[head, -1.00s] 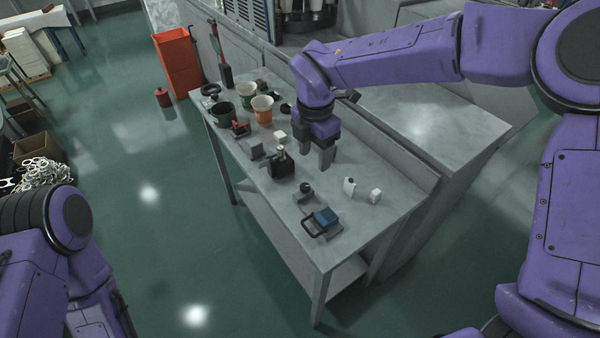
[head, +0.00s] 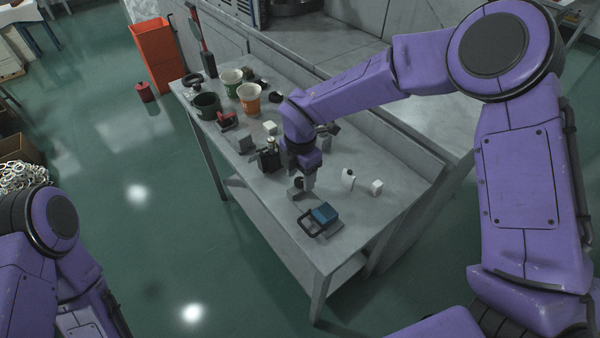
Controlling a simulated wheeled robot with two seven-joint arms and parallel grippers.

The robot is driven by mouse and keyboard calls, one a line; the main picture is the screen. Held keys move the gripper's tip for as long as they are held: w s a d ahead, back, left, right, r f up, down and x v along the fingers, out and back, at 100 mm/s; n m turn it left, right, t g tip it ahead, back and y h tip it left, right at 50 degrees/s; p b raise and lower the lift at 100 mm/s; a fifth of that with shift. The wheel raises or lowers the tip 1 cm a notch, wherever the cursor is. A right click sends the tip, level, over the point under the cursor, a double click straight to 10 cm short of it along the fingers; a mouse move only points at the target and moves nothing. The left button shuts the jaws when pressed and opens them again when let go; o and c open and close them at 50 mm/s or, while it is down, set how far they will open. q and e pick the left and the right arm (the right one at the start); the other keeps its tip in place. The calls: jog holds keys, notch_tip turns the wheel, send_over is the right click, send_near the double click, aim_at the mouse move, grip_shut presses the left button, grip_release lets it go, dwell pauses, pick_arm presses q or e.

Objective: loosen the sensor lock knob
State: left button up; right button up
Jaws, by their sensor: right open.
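A small grey block (head: 295,193) with a round dark knob (head: 298,182) on top sits on the grey table; I take this for the sensor lock knob, but its label is too small to tell. My right gripper (head: 307,184) points down over the table, open, with its fingers close beside the knob and partly covering it. Whether they touch it I cannot tell. A black box-like device (head: 268,160) with a light top stands just left of the gripper. My left gripper is out of view; only my left arm shows at the lower left.
A blue block with a dark handle (head: 323,214) lies nearer the table's front end. A white bottle (head: 347,180) and white cube (head: 376,187) stand to the right. The table's near corner is clear.

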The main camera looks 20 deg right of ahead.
jog(key=shift+f, duration=0.5)
jog(key=c, duration=1.1)
jog(key=shift+o, duration=0.2)
